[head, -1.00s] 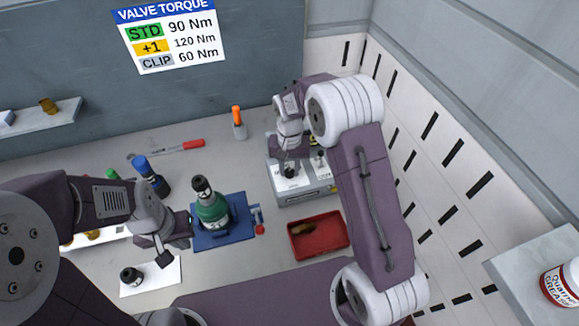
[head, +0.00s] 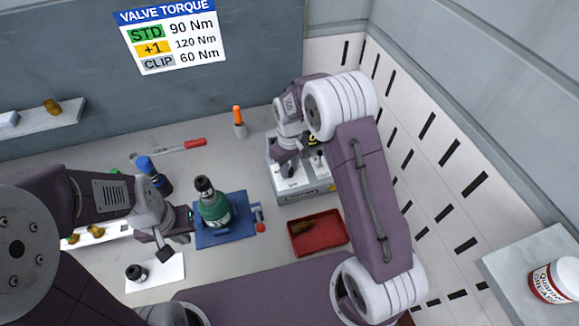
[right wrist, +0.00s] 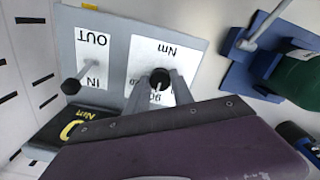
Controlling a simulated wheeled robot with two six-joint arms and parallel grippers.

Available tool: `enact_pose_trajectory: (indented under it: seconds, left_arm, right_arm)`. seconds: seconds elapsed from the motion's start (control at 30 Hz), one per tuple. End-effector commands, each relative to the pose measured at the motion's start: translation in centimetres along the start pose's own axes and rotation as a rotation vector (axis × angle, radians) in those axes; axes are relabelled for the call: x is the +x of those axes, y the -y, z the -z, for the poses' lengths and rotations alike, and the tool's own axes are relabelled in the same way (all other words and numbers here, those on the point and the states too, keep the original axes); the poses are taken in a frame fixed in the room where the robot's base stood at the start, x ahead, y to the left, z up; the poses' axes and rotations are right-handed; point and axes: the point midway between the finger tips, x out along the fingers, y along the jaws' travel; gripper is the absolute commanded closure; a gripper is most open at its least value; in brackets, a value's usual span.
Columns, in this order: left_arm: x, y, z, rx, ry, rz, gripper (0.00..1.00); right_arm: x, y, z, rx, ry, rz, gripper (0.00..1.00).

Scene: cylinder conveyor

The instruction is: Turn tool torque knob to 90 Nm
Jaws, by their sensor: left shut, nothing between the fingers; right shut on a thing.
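The grey torque tool box (head: 306,188) with white label panels stands at the back right of the bench. Its black torque knob (right wrist: 160,78) is on the panel marked "Nm"; a partly covered number, seemingly 90, shows beside it in the right wrist view. My right gripper (right wrist: 163,82) is shut on the knob, one finger on each side. In the head view the right gripper (head: 288,168) comes down on the box and hides the knob. My left gripper (head: 178,246) is shut and empty, left of the blue fixture. The knob's pointer is not clear.
A green cylinder (head: 214,208) with a black valve stands in the blue fixture (head: 225,237). A red tray (head: 320,243) lies in front of the box. The wall sign (head: 170,40) reads STD 90 Nm, +1 120 Nm, CLIP 60 Nm. A lever (right wrist: 80,78) between IN and OUT is beside the knob.

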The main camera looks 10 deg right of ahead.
Motion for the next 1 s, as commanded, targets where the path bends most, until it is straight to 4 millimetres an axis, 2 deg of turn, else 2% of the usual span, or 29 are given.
enact_pose_trajectory:
  seconds: [0.67, 0.7, 0.77, 1.0]
  left_arm:
    - [-0.16, 0.0, 0.02, 0.0, 0.0, 0.0, 1.0]
    - [-0.16, 0.0, 0.02, 0.0, 0.0, 0.0, 1.0]
    - [-0.16, 0.0, 0.02, 0.0, 0.0, 0.0, 1.0]
    - [-0.15, 0.0, 0.02, 0.0, 0.0, 0.0, 1.0]
  right_arm:
    - [-0.15, -0.08, 0.19, -0.057, -0.007, -0.003, 1.0]
    - [-0.15, -0.09, 0.2, -0.057, -0.007, -0.003, 0.66]
    - [-0.14, -0.08, 0.17, -0.056, -0.006, -0.003, 0.5]
    - [-0.07, -0.04, 0.09, -0.056, -0.003, -0.001, 0.5]
